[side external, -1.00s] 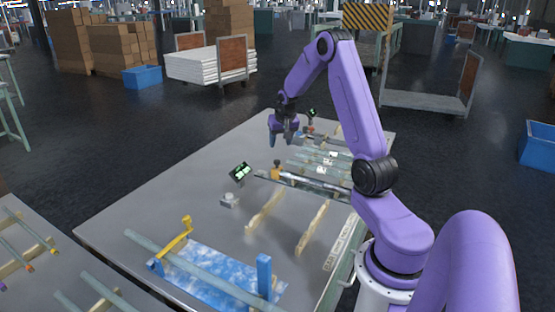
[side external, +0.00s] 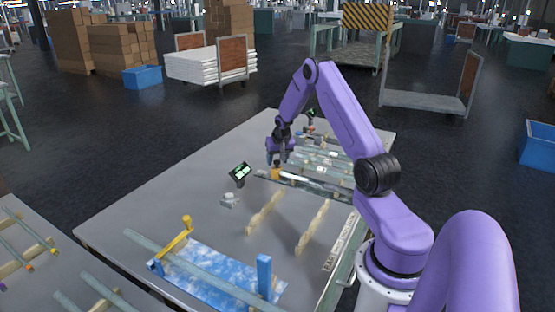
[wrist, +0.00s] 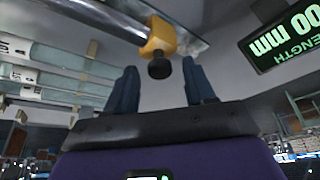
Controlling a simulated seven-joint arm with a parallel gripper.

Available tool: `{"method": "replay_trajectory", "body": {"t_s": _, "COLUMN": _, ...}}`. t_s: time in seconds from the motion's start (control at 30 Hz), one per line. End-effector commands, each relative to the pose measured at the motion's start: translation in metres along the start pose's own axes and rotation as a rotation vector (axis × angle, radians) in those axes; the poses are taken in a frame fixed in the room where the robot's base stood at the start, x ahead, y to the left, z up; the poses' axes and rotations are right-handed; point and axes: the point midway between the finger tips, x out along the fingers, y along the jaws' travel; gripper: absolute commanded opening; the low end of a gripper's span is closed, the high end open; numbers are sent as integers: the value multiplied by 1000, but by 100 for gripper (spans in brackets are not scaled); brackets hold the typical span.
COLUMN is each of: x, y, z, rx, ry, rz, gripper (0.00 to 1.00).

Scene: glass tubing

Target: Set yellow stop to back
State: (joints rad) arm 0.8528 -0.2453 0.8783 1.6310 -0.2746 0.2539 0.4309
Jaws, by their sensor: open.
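The yellow stop (side external: 276,173) is a small yellow block with a dark round knob, sitting on a grey metal rail (side external: 312,183) on the table. In the wrist view the yellow stop (wrist: 160,38) is at the top centre, on the rail (wrist: 95,18). My gripper (side external: 277,160) is just above the stop in the side view. In the wrist view my gripper (wrist: 160,76) is open, with its two blue fingers apart and the knob between their tips. I see no finger touching the stop, and contact is hard to tell.
A display (side external: 240,173) stands left of the stop; its face (wrist: 285,35) reads "length" and mm in the wrist view. Glass tubes (side external: 325,158) lie behind the rail. Wooden supports (side external: 265,212) and a blue fixture with a yellow lever (side external: 180,235) stand nearer.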

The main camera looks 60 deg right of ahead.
Motion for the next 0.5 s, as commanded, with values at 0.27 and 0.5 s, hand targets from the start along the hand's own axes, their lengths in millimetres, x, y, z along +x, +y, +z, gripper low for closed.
{"method": "replay_trajectory", "body": {"t_s": 0.27, "x": 0, "y": 0, "z": 0, "rx": 0, "ry": 0, "rz": 0, "gripper": 5}}
{"method": "replay_trajectory", "body": {"t_s": 0.5, "x": 1, "y": -3, "z": -3, "rx": 0, "ry": 0, "rz": 0, "gripper": 0}}
